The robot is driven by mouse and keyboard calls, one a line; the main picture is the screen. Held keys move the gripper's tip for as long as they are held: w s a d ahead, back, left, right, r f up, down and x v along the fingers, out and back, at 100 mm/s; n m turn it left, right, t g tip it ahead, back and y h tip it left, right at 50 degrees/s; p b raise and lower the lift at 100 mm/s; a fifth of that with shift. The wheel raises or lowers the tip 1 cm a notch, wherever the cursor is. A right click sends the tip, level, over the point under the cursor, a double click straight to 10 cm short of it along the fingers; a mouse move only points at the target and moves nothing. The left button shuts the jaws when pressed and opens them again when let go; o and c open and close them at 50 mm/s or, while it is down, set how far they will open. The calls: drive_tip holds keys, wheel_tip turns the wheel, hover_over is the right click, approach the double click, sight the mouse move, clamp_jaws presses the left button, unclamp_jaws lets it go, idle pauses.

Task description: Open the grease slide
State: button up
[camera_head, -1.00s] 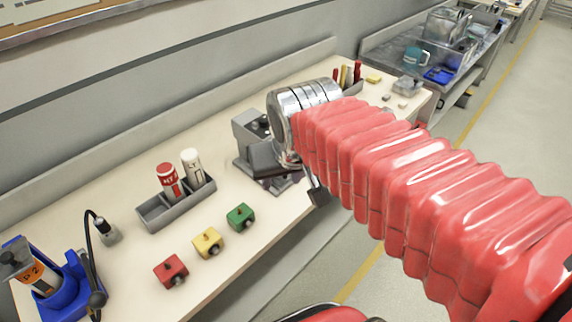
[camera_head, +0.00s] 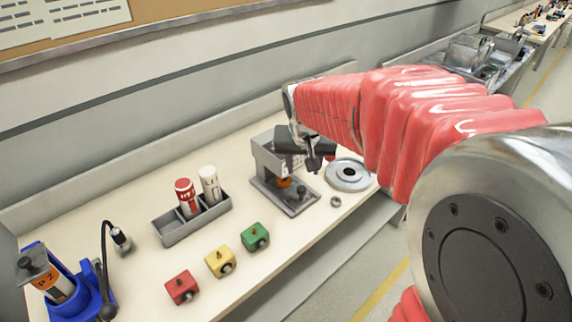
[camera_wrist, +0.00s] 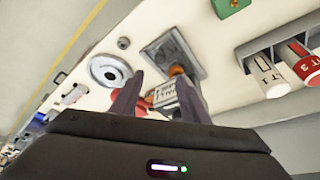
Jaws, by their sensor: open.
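I cannot tell for sure which part is the grease slide. A grey bench press (camera_head: 262,160) stands on the worktop, with a flat base plate and a small orange part (camera_head: 284,183) under its head. My gripper (camera_head: 318,160) is at the press's upper right, fingers apart and empty. In the wrist view, my gripper (camera_wrist: 160,88) shows two dark fingers with a white labelled part (camera_wrist: 164,94) seen between them; contact cannot be told. The orange part also shows there (camera_wrist: 176,70). A blue stand (camera_head: 92,280) with an orange-labelled tube and a dark grey top is at the far left.
A round metal disc (camera_head: 348,174) and a small ring (camera_head: 336,202) lie right of the press. A grey tray (camera_head: 175,232) holds a red and a white bottle. Red (camera_head: 181,288), yellow (camera_head: 220,262) and green (camera_head: 255,237) blocks line the front. The wall runs behind.

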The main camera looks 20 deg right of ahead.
sight(301, 188)
drive_tip(key=shift+f, duration=0.1)
drive_tip(key=x, duration=1.3)
drive_tip(key=shift+w+f, duration=0.15)
drive_tip(key=shift+f, duration=0.15)
drive_tip(key=shift+c, duration=0.5)
clamp_jaws()
